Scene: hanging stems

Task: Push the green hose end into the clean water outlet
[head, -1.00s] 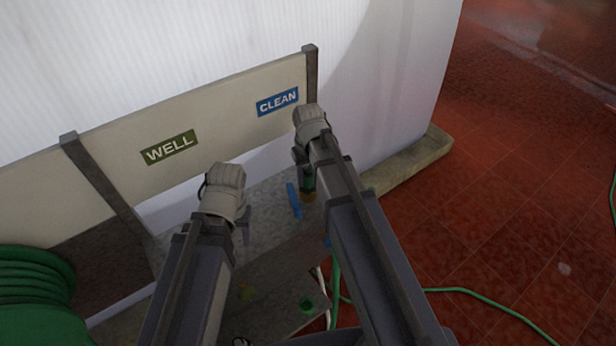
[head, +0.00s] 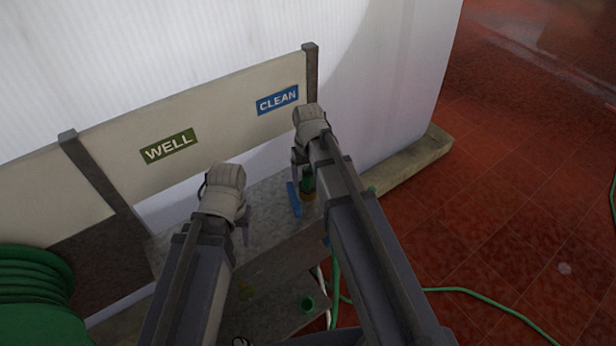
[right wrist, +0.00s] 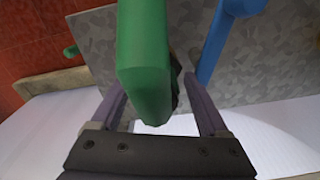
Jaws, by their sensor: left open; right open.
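The blue CLEAN sign (head: 277,101) is on the board above the metal shelf. Below it, a green hose end (head: 308,180) with a brownish piece under it shows beside my right gripper (head: 302,172), partly hidden by my arm. In the right wrist view the green hose end (right wrist: 145,60) runs between the spread fingers of my right gripper (right wrist: 160,105), with gaps on both sides. A blue lever (head: 293,199) stands just left of it; it also shows in the right wrist view (right wrist: 213,45). The outlet's mouth is hidden. My left gripper (head: 243,226) is open and empty over the shelf.
The green WELL sign (head: 169,146) is on the board at left. A coiled green hose (head: 35,295) is at lower left. A green hose (head: 465,291) lies on the red tiles, where the right side is mostly clear.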

